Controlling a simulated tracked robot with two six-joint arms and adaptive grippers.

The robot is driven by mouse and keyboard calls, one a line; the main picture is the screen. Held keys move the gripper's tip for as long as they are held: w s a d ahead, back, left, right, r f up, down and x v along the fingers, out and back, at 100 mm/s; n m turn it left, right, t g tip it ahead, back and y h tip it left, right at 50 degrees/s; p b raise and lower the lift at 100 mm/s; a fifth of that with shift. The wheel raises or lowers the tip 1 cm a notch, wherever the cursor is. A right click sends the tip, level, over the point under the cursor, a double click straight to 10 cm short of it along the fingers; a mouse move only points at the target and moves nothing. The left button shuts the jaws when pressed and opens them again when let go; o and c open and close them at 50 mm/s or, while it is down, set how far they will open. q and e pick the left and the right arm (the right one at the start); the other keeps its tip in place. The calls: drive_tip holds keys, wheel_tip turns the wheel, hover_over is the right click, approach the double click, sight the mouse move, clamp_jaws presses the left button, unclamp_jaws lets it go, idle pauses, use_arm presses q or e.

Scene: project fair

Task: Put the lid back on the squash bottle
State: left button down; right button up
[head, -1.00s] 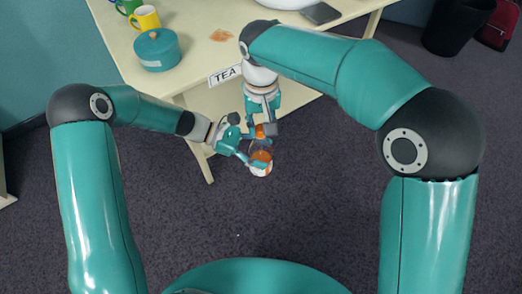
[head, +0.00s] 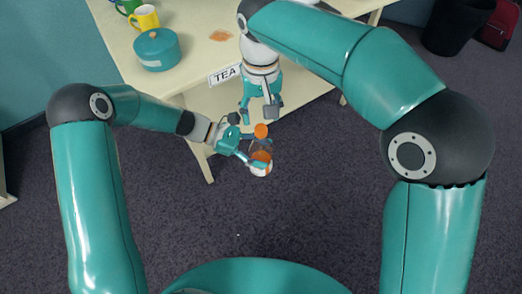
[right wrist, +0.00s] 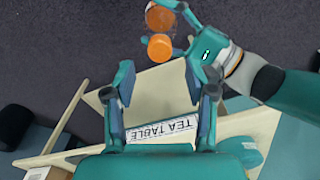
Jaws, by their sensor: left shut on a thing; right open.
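The squash bottle (head: 261,157) is clear, with orange in its lower part. My left gripper (head: 264,152) is shut on it and holds it in front of the table, over the floor. The orange lid (head: 261,131) is at the bottle's top end. It also shows in the right wrist view (right wrist: 160,47), with the bottle's orange part (right wrist: 160,17) beyond it. I cannot tell how firmly the lid sits. My right gripper (head: 258,115) is open and empty, just above and apart from the lid. Its spread fingers show in the right wrist view (right wrist: 158,82).
The cream tea table (head: 195,70) stands behind, with a "TEA" sign (head: 224,75) on its front edge. The dark floor (head: 310,200) nearby is clear.

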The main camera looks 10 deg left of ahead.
drive_tip(key=shift+c, duration=0.4)
drive_tip(key=shift+n, duration=0.5)
drive_tip(key=shift+s+d+r+n, duration=0.1)
drive_tip(key=shift+n, duration=0.5)
drive_tip(key=shift+s+d+r+n, duration=0.1)
drive_tip(key=shift+n, duration=0.5)
drive_tip(key=n, duration=0.1)
drive_tip(key=r+n, duration=0.1)
drive_tip(key=n, duration=0.1)
drive_tip(key=shift+w+r+n, duration=0.1)
drive_tip(key=shift+r+n, duration=0.45)
drive_tip(key=shift+n, duration=0.45)
drive_tip(key=shift+a+r, duration=0.2)
drive_tip(key=shift+r, duration=0.3)
drive_tip(key=shift+f, duration=0.15)
